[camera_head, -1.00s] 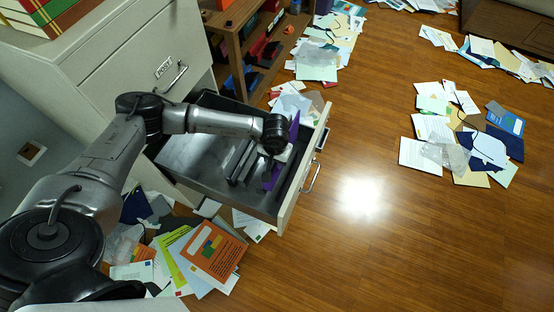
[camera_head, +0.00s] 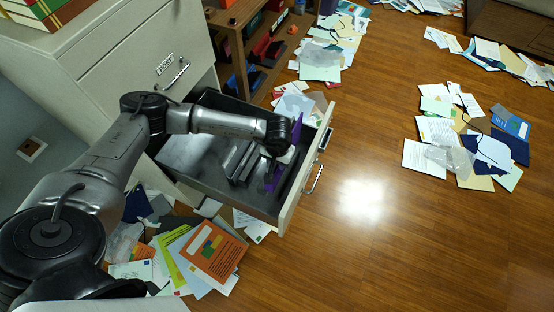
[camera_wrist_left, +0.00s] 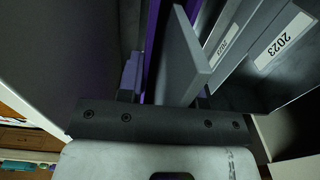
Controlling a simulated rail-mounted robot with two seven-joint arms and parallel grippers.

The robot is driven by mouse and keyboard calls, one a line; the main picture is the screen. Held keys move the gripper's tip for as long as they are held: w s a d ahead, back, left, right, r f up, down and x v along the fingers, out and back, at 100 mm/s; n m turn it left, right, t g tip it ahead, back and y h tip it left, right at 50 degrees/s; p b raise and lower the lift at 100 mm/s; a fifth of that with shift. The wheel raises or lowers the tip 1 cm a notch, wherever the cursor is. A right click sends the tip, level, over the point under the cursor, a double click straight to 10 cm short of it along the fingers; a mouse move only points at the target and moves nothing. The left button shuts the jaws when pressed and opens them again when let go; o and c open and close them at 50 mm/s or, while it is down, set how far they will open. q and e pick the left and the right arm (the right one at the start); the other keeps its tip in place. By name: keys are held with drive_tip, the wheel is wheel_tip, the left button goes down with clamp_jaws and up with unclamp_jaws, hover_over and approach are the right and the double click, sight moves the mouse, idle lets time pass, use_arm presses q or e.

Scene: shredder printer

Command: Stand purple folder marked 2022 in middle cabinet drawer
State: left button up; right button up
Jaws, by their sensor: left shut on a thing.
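The purple folder (camera_head: 297,132) is upright inside the open cabinet drawer (camera_head: 180,158), near its front; it also shows in the left wrist view (camera_wrist_left: 151,50). My left gripper (camera_head: 276,152) reaches down into the drawer and is shut on the purple folder. The gripper body hides much of the folder, and no 2022 mark is readable on it. Whether the purple folder touches the drawer floor is hidden. My right gripper is not in view.
The drawer front (camera_head: 308,165) stands pulled out over the wooden floor. A shelf (camera_head: 240,45) with coloured items stands behind it. Loose papers (camera_head: 205,255) lie below the drawer, and more papers (camera_head: 465,145) lie at right. The floor between is clear.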

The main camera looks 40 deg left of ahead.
sight(277, 165)
use_arm(q)
drive_tip(key=shift+f+b, duration=1)
drive_tip(key=shift+f, duration=0.55)
wheel_tip(277, 165, down, 6)
drive_tip(key=b, duration=0.5)
drive_tip(key=shift+f, duration=0.25)
drive_tip(key=shift+f+b, duration=0.9)
drive_tip(key=shift+f, duration=0.35)
drive_tip(key=o, duration=1)
drive_tip(key=shift+r, duration=0.1)
wheel_tip(277, 165, up, 12)
drive_tip(key=p, duration=0.5)
drive_tip(key=shift+d+p, duration=0.1)
drive_tip(key=shift+p, duration=0.25)
drive_tip(key=shift+r, duration=0.85)
